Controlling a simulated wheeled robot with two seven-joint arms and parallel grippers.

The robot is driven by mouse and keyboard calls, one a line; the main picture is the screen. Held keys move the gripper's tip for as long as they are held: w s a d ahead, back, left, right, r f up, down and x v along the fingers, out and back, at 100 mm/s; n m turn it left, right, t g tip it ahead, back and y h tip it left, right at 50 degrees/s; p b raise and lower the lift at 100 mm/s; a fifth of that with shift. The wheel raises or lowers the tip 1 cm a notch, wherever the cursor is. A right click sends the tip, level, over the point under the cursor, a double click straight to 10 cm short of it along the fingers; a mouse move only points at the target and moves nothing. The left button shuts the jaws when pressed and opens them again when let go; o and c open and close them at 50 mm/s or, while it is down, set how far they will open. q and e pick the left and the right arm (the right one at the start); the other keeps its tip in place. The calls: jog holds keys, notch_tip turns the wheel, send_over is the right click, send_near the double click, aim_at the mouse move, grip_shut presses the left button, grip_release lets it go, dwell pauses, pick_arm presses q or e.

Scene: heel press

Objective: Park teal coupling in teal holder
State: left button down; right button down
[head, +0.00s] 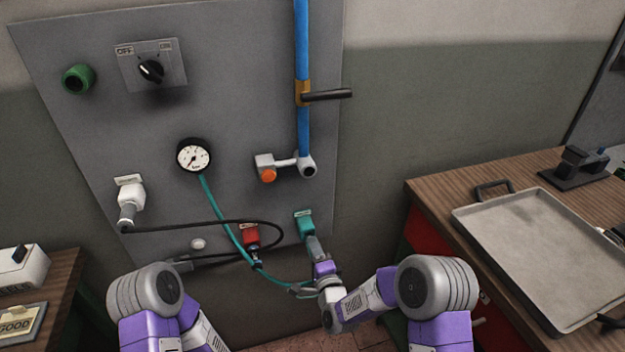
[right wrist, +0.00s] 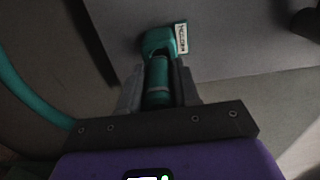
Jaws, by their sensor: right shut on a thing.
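The teal holder (head: 304,223) is a small labelled block low on the grey panel. In the right wrist view the teal holder (right wrist: 158,41) is straight ahead of the fingers. My right gripper (head: 314,246) is just below it, shut on the teal coupling. The teal coupling (right wrist: 158,82) shows between the two grey fingers (right wrist: 157,88), lined up with the holder and meeting its lower end. I cannot tell how deep it sits. In the head view the gripper mostly hides it. The teal hose (head: 226,222) runs from the gauge down to my right wrist. My left gripper is not seen.
A red holder (head: 251,234) is left of the teal one. A black hose (head: 205,224) loops across from the white holder (head: 130,192). A bench with a metal tray (head: 530,230) stands right.

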jog(key=shift+x, duration=1.05)
jog(key=c, duration=0.7)
grip_release()
jog(key=shift+c, duration=0.2)
jog(key=shift+s+d, duration=0.1)
jog(key=s+d+f+n+g+h+p, duration=0.1)
jog(key=s+d+f+n+g+p, duration=0.25)
jog(key=s+f, duration=0.35)
jog(key=s+d+f+n+g+h+p, duration=0.1)
jog(key=s+d+f+n+g+p, duration=0.3)
jog(key=s, duration=0.5)
jog(key=s+d+f+n+g+p, duration=0.1)
jog(key=s+g, duration=0.3)
jog(key=s, duration=0.5)
jog(key=s+d+f+n+g+p, duration=0.1)
jog(key=s+d+f+n+g, duration=0.1)
jog(key=s, duration=0.7)
notch_tip(320, 180, down, 2)
jog(key=n+g, duration=0.1)
jog(key=g, duration=0.2)
jog(key=shift+y, duration=0.3)
